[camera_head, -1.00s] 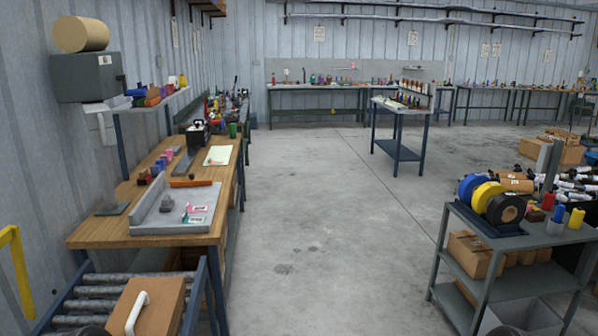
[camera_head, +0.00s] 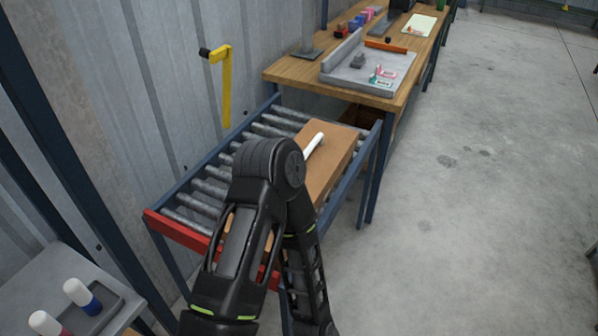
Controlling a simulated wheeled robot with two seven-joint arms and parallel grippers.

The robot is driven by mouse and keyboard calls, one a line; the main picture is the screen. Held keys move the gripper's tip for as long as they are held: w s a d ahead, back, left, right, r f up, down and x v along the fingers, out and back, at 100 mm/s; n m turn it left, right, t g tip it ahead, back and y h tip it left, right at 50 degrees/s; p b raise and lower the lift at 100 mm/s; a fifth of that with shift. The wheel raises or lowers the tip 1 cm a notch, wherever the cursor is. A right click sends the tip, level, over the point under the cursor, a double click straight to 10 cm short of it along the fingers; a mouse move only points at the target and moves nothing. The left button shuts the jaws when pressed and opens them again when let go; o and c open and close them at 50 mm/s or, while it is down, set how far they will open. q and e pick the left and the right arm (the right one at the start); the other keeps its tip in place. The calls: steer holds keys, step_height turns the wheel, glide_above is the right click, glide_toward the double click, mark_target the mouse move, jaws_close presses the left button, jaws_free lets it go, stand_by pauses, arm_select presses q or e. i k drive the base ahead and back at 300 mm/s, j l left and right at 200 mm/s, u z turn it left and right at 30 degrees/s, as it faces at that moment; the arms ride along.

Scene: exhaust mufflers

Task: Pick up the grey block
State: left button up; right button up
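A small grey block (camera_head: 357,61) with a stepped outline sits in a shallow grey tray (camera_head: 395,66) on the wooden workbench (camera_head: 290,72). Small pink and green-white labelled items lie beside it in the tray. A black arm of mine, bent at its elbow, fills the lower middle of the view and partly covers the roller conveyor. Neither gripper shows, so I cannot see whether they are open or shut. Nothing of mine touches the block.
A roller conveyor (camera_head: 200,190) with a red end bar (camera_head: 180,231) carries a cardboard box (camera_head: 335,160) with a white handle (camera_head: 313,145). A yellow wall bracket (camera_head: 226,90) stands left. A grey shelf (camera_head: 40,285) holds white-capped bottles lower left. Floor at right is clear.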

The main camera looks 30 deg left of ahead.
mark_target(358, 61)
steer(key=i+z, duration=0.2)
steer(key=i, duration=0.35)
steer(key=i+l, duration=0.1)
steer(key=i, duration=0.65)
steer(key=i+l, duration=0.1)
steer(key=i, duration=0.65)
steer(key=i+l+u, duration=0.1)
steer(key=i, duration=0.65)
steer(key=i+l+u, duration=0.15)
steer(key=i+u, duration=0.25)
steer(key=i+l+u, duration=1.15)
steer(key=i+l, duration=0.05)
